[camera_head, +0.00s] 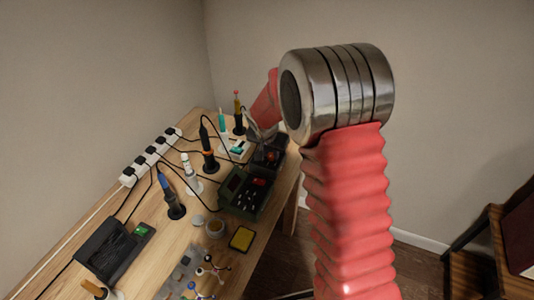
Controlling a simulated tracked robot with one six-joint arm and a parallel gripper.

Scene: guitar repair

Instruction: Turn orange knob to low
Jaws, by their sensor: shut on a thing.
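A dark box-shaped device (267,158) stands near the right edge of the workbench. A small orange-red spot on its top looks like the orange knob (271,155); it is tiny and partly hidden, and its setting cannot be read. My gripper (262,138) reaches down to this device from behind my red arm. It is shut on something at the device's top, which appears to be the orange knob. The fingertips are small and partly hidden by my arm.
The workbench (150,238) is crowded: a green device (247,190), a black device (110,248), several soldering-type tools in stands, a yellow sponge (241,238) and a white power strip (150,157) with cables. A chair-like wooden piece (490,250) stands at right.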

